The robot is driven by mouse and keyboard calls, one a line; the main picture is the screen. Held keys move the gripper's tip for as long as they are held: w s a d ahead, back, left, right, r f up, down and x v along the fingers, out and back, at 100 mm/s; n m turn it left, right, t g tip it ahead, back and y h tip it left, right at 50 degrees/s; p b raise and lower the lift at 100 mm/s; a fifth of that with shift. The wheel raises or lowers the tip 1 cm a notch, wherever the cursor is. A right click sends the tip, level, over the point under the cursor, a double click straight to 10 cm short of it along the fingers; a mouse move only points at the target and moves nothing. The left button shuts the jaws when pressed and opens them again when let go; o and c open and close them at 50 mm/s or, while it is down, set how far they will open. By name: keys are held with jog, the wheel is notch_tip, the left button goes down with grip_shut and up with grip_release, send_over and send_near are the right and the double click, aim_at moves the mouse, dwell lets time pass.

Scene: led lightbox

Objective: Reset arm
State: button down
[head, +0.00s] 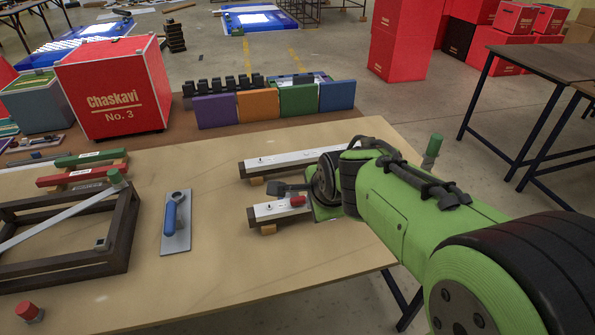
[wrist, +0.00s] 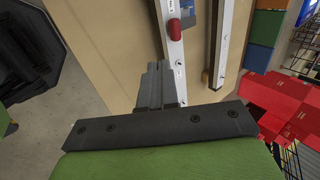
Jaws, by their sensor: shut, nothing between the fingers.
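My green arm reaches in from the right in the head view, and my gripper (head: 285,188) is over the right part of the wooden table (head: 210,285). In the wrist view my gripper (wrist: 158,68) shows its fingers together with nothing between them. Close by is a short white LED bar (head: 272,211) with a red button (head: 298,201); the red button also shows in the wrist view (wrist: 174,29). A longer white bar (head: 285,161) lies behind it on wooden blocks. I cannot tell whether the gripper touches either bar.
A blue-handled trowel (head: 175,225) and a dark frame (head: 122,235) lie to the left. A red box marked Chaskavi (head: 112,88) and coloured bins (head: 258,104) stand along the back. The table front has bare room. Another table (head: 540,60) stands at right.

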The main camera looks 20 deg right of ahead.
jog(key=s+r+n+p, duration=0.4)
jog(key=s+r+n, duration=0.1)
jog(key=s+n, duration=0.4)
jog(key=s+r+n+g+p, duration=0.1)
jog(key=s+r+n+p, duration=0.4)
jog(key=s+n, duration=0.4)
jog(key=s+r, duration=0.1)
jog(key=s, duration=0.2)
jog(key=shift+s+a, duration=0.2)
jog(key=shift+a, duration=0.1)
jog(key=shift+r, duration=0.1)
